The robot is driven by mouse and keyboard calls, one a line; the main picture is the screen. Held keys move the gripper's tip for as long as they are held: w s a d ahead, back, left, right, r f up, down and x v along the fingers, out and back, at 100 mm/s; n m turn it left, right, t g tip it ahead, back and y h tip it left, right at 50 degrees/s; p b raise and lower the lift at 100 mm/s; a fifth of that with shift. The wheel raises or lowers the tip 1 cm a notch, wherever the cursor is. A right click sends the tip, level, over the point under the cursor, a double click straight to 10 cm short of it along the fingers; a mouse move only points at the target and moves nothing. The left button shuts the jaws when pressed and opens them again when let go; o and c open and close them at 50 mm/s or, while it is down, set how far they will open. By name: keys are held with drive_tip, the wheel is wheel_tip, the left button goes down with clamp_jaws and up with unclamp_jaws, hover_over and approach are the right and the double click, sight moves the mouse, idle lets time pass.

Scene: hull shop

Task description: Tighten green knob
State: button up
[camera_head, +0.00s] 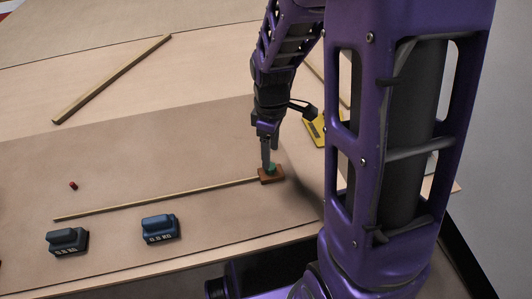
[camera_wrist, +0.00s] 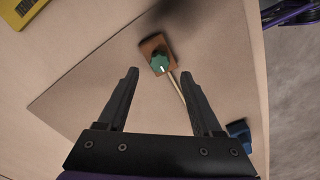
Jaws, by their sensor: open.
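The green knob (camera_wrist: 160,62) sits on a small brown wooden block (camera_wrist: 148,47), with a thin wooden strip running out from the block. In the head view the green knob (camera_head: 272,168) is partly hidden by my gripper (camera_head: 266,160), and the brown block (camera_head: 271,179) lies at the right end of the strip (camera_head: 160,199). In the wrist view my gripper (camera_wrist: 158,72) is open and empty. Its two fingers are spread, with the knob beyond the tips and between their lines. I cannot tell whether a finger touches the knob.
Two blue-grey weights, one at left (camera_head: 67,242) and one at right (camera_head: 160,229), stand near the table's front edge. A yellow item (camera_head: 316,131) lies behind my arm.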

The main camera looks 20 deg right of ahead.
wheel_tip(320, 180, down, 5)
drive_tip(key=shift+r+b, duration=0.1)
drive_tip(key=shift+b, duration=0.3)
clamp_jaws()
